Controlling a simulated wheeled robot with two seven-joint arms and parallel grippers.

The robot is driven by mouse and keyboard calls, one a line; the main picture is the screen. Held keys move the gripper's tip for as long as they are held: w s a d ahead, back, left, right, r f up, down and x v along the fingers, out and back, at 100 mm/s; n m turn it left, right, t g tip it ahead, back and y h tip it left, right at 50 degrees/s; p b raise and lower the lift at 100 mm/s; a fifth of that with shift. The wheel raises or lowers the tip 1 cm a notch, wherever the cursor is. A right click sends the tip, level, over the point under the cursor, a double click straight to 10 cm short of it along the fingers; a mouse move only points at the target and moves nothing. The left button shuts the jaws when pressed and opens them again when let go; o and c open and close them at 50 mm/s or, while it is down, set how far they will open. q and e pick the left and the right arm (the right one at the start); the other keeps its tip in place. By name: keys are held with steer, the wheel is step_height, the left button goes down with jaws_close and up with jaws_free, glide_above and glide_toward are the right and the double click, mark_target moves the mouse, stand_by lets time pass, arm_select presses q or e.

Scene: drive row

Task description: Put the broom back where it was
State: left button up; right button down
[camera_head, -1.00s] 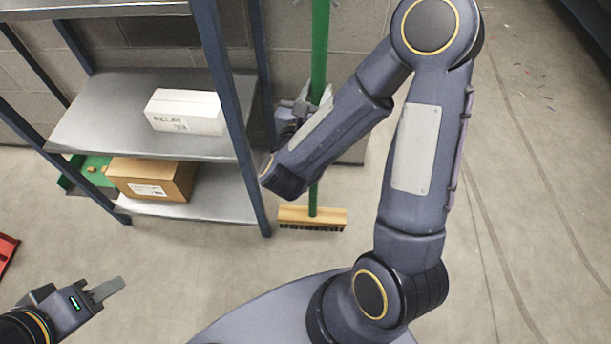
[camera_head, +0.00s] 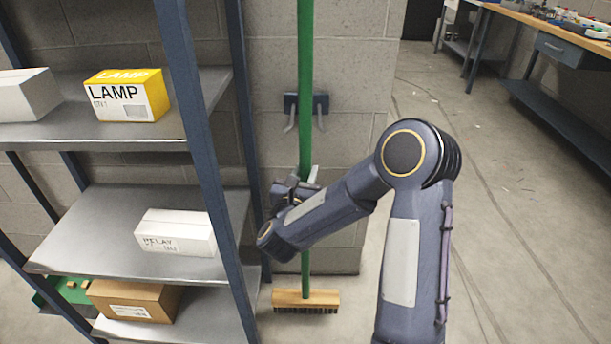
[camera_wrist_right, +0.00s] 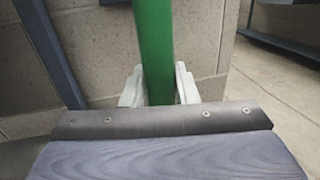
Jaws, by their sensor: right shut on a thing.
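The broom has a long green handle (camera_head: 305,90) and a wooden head with dark bristles (camera_head: 306,298). It stands upright in front of the block wall, its head low at or close to the floor. My right gripper (camera_head: 312,178) is shut on the green handle, partly hidden behind my own forearm. In the right wrist view, the handle (camera_wrist_right: 155,50) stands between the two pale fingers (camera_wrist_right: 158,88). A wall hook holder (camera_head: 306,104) with two prongs is on the wall behind the handle, above my gripper. My left gripper is out of view.
A metal shelf rack (camera_head: 205,120) stands close on the left, with a yellow LAMP box (camera_head: 127,100), a white box (camera_head: 176,232) and a cardboard box (camera_head: 134,298). A workbench (camera_head: 560,40) stands at the far right. The floor (camera_head: 520,250) on the right is open.

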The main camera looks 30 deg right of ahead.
steer(key=w+a+x, duration=0.1)
steer(key=x, duration=0.7)
step_height(320, 180, down, 7)
steer(key=b, duration=0.2)
stand_by(0.3)
steer(key=shift+w+a, duration=0.15)
steer(key=shift+f, duration=0.1)
steer(key=c, duration=1.1)
jaws_free()
steer(key=shift+f, duration=0.1)
steer(key=shift+c, duration=0.2)
